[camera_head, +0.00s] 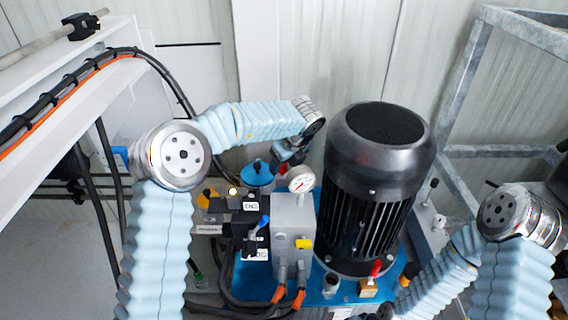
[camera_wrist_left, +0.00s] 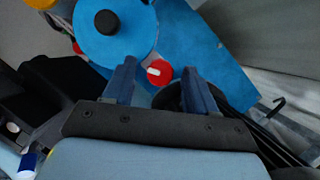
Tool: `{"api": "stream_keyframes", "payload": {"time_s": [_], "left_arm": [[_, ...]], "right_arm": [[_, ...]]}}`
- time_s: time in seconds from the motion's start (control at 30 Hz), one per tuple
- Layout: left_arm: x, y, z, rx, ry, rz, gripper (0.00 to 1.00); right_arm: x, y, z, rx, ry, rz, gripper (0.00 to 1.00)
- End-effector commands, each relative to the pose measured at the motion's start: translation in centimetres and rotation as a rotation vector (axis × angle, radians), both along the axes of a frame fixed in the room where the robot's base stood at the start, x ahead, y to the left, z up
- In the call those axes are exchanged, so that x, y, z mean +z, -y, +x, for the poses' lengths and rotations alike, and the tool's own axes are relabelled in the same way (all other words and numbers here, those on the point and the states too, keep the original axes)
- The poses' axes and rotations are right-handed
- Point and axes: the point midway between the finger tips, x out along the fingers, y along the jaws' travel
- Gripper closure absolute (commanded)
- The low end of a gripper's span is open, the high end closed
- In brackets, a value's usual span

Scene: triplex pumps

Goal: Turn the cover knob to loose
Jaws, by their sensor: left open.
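The blue round cover (camera_head: 262,179) sits left of the motor, with a small black knob (camera_head: 257,164) on top. In the left wrist view the cover (camera_wrist_left: 84,40) is a large blue disc at top left, and the black knob (camera_wrist_left: 107,22) stands at its middle. My left gripper (camera_head: 280,158) is just right of the cover in the head view. In the left wrist view its two fingers are apart, and the knob is outside them, up and left. A red round part with a white tab (camera_wrist_left: 154,71) shows between the fingertips. My right gripper is out of frame.
The large black motor (camera_head: 372,190) stands close right of my left gripper. A pressure gauge (camera_head: 301,179) on a grey block (camera_head: 292,222) is just below it. Levers and hoses crowd the front. A grey metal frame (camera_head: 470,80) stands at right.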

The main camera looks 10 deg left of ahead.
Motion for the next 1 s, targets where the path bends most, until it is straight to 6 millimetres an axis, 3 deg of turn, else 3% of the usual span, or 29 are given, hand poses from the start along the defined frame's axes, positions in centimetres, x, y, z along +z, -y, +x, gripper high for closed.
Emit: {"api": "stream_keyframes", "payload": {"time_s": [0.17,0.4,0.6,0.73,1.0], "left_arm": [[2.5,0.8,-0.6,0.0,0.005,-0.002,0.43],[8.0,2.4,-2.2,-0.001,0.005,-0.002,0.43],[11.3,3.5,-3.2,-0.002,0.003,-0.003,0.43],[12.4,3.7,-3.5,-0.001,0.003,-0.001,0.43],[12.6,3.8,-3.6,-0.001,0.001,-0.001,0.43]], "right_arm": [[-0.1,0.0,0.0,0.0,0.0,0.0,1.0],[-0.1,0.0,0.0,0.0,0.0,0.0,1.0],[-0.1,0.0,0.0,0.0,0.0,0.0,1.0],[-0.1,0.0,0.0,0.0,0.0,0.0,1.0],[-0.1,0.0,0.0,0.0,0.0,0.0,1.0]]}}
